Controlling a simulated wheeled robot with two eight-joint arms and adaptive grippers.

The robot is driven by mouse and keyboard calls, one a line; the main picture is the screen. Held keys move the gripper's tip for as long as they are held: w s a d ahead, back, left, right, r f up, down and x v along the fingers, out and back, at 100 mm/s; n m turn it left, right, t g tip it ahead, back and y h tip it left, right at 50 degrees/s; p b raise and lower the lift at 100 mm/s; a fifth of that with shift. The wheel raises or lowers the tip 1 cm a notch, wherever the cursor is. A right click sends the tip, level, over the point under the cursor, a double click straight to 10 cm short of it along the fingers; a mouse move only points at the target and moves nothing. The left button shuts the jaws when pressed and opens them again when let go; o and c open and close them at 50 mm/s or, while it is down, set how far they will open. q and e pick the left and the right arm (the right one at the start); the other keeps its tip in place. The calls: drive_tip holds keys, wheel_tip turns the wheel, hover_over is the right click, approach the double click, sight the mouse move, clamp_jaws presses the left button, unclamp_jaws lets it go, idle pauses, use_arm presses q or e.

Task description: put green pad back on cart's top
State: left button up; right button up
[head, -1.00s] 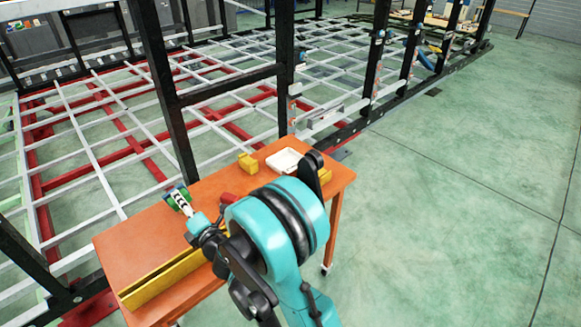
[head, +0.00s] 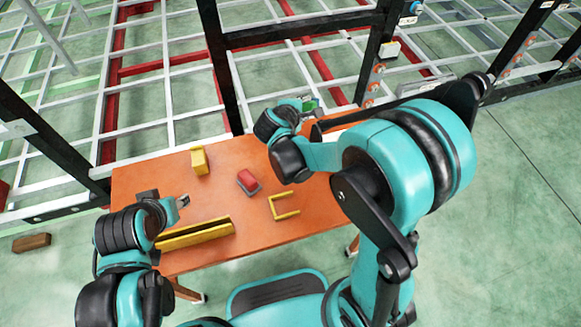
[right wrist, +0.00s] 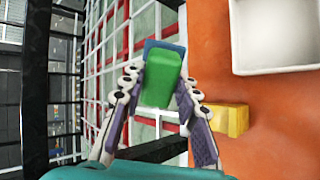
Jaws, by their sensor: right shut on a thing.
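The green pad (right wrist: 163,75) is between the fingers of my right gripper (right wrist: 155,85), with a blue part behind it. In the head view the pad (head: 309,104) shows small and partly hidden by my right gripper (head: 300,108) at the far side of the cart. In the wrist view the pad appears beside the edge of the orange cart top (right wrist: 285,125), with the chassis grid behind it. The cart top (head: 140,185) shows widely in the head view. My left gripper (head: 182,201) is low over its left part; its jaw opening is unclear.
On the cart are a yellow block (head: 199,160), a red-and-grey piece (head: 248,181), a yellow U-shaped bracket (head: 284,206) and a long yellow bar (head: 195,234). A white tray (right wrist: 275,40) and yellow block (right wrist: 228,120) show in the wrist view. Black chassis posts (head: 219,65) stand behind.

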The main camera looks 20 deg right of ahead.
drive_tip(key=s+a+m+g+y+p, duration=0.35)
drive_tip(key=s+a+m, duration=0.25)
drive_tip(key=s, duration=0.6)
drive_tip(key=s+a+m+g+y+p, duration=0.35)
drive_tip(key=s+a+m+g, duration=0.2)
drive_tip(key=s, duration=0.65)
drive_tip(key=shift+m, duration=0.45)
drive_tip(key=w+d+f+b, duration=0.1)
drive_tip(key=w+f, duration=0.1)
drive_tip(key=w, duration=0.1)
drive_tip(key=w+d+f+b, duration=0.1)
drive_tip(key=w+b, duration=0.1)
drive_tip(key=w, duration=0.2)
drive_tip(key=w+d+f+b, duration=0.1)
drive_tip(key=w+f, duration=0.1)
drive_tip(key=w, duration=0.2)
drive_tip(key=shift+d+f, duration=0.1)
drive_tip(key=shift+f, duration=0.35)
wheel_tip(320, 180, down, 4)
drive_tip(key=shift+t+b, duration=0.3)
drive_tip(key=shift+b, duration=0.9)
drive_tip(key=shift+c, duration=0.3)
drive_tip(key=o, duration=1.1)
